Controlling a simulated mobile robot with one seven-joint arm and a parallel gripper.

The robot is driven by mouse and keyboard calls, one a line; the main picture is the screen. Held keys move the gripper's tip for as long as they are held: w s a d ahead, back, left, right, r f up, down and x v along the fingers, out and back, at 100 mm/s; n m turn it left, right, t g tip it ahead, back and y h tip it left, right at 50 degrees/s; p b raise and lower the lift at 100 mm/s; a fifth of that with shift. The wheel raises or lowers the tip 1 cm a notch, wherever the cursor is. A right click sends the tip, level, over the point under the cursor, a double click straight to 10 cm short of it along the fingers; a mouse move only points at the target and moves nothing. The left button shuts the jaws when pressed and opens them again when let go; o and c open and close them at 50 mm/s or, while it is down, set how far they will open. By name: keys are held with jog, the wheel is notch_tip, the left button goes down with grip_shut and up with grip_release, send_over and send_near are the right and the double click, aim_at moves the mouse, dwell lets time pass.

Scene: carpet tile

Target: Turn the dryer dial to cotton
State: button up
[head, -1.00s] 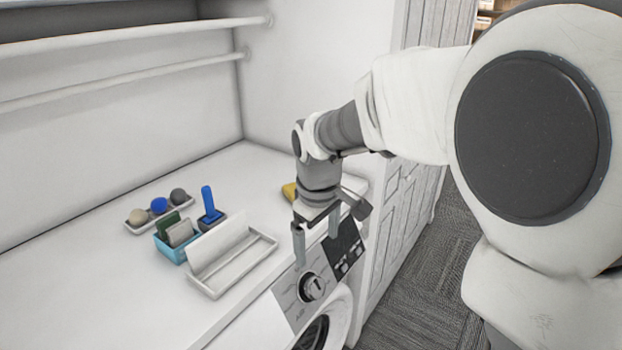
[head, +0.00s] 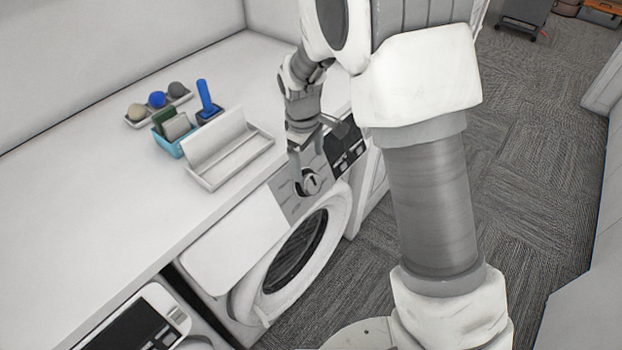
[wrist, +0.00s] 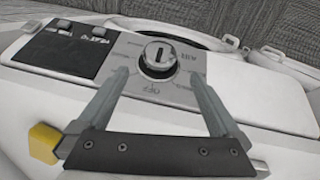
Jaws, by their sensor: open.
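The dryer dial (head: 311,183) is a round silver knob with a dark mark, on the grey control panel of the white dryer (head: 235,238). In the wrist view the dial (wrist: 159,56) stands just beyond my fingertips, near the middle between them. Labels sit around it, too small to read with certainty. My gripper (wrist: 158,82) is open and empty, its two fingers spread to either side of the dial. In the head view my gripper (head: 308,170) is over the panel, and one finger partly covers the dial's left side. Contact with the dial cannot be told.
A dark display with buttons (head: 346,148) is beside the dial. On the white counter (head: 80,190) are a white tray (head: 235,165), a blue bin (head: 168,142), a blue-handled brush (head: 206,100) and a tray of balls (head: 133,124). A second machine (head: 145,325) stands at lower left.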

aim_at(311, 178)
jog(key=f, duration=0.6)
jog(key=w+f, duration=0.1)
jog(key=f, duration=0.1)
jog(key=shift+d+f, duration=0.3)
jog(key=shift+f, duration=0.1)
jog(key=c, duration=1.3)
